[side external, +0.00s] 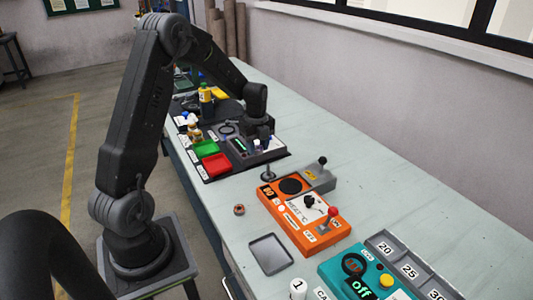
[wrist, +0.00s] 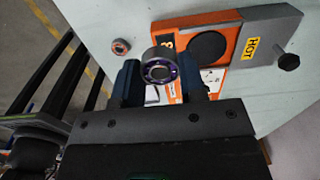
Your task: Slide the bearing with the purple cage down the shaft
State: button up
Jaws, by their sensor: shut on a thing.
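The bearing with the purple cage (wrist: 159,69) is a steel ring with purple between its inner and outer rings. My gripper (wrist: 158,76) is shut on it, with one dark blue finger on each side. The bearing's open face is toward the wrist camera. In the side view my gripper (side external: 262,143) is over the dark tray area, and the bearing is too small to make out there. A thin upright grey shaft on a round foot (side external: 267,174) stands on the bench before the orange unit. I cannot make out the shaft in the wrist view.
The orange unit (side external: 304,218) with a black disc and a grey block marked HOT (wrist: 262,42) stands close by. A small copper-coloured ring (side external: 239,209) lies on the bench. Red (side external: 216,164) and green bins and bottles crowd the dark mat. A grey tray (side external: 270,254) is empty.

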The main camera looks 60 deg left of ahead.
jog(key=w+a, duration=0.1)
jog(key=w, duration=0.1)
jog(key=w+a+f, duration=0.1)
jog(key=w, duration=0.1)
jog(key=w+a+f, duration=0.1)
jog(key=w, duration=0.1)
jog(key=shift+a+f, duration=0.2)
jog(key=shift+a, duration=0.15)
jog(key=shift+f, duration=2.85)
jog(key=shift+f, duration=1.35)
jog(key=o, duration=1.1)
notch_tip(320, 180, up, 14)
jog(key=shift+f, duration=0.15)
